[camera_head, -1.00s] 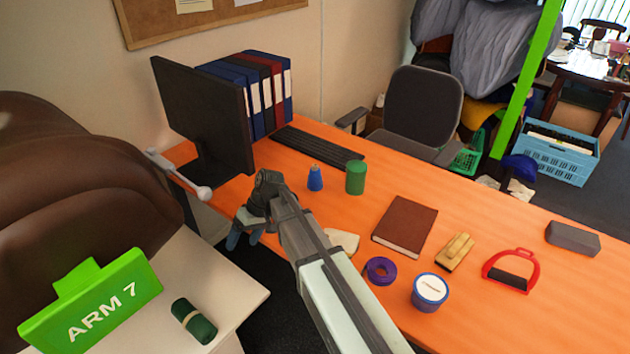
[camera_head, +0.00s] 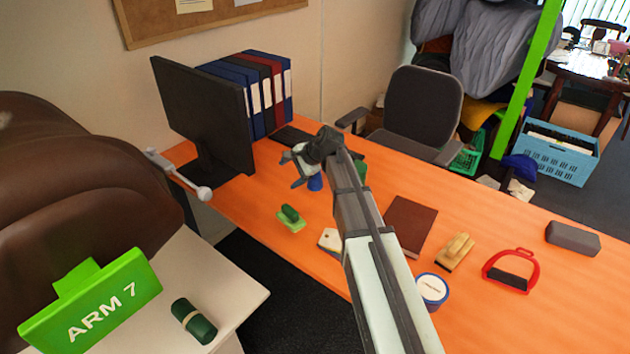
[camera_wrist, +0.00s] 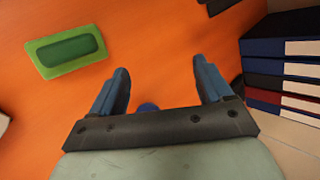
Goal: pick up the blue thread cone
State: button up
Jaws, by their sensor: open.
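The blue thread cone (camera_head: 315,183) stands on the orange desk, partly hidden behind my gripper in the head view. In the wrist view a small blue round part of the cone (camera_wrist: 148,107) shows between the fingers, just past the gripper's dark bar; the rest is hidden. My gripper (camera_head: 294,170) is open and empty, above and a little left of the cone in the head view. In the wrist view its two blue fingers (camera_wrist: 166,80) stand wide apart, on either side of the cone.
A green brush-like block (camera_head: 291,218) lies on the desk left of my arm. A green cylinder (camera_head: 361,170) stands close right of the cone, mostly hidden by my arm. The monitor (camera_head: 205,115) and binders (camera_head: 262,95) stand behind. A brown book (camera_head: 412,225) lies to the right.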

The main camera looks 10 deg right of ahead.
aim_at(315, 177)
jog(key=w+d+r+m+g+h, duration=0.1)
jog(key=w+d+r+m, duration=0.1)
jog(key=d+m, duration=0.5)
jog(key=w+d+r+m+h, duration=0.1)
jog(key=w+d+r+m, duration=0.1)
jog(key=d+m, duration=0.4)
jog(key=x, duration=1.3)
jog(key=shift+a+f, duration=0.15)
jog(key=shift+c, duration=0.2)
jog(key=c, duration=1.1)
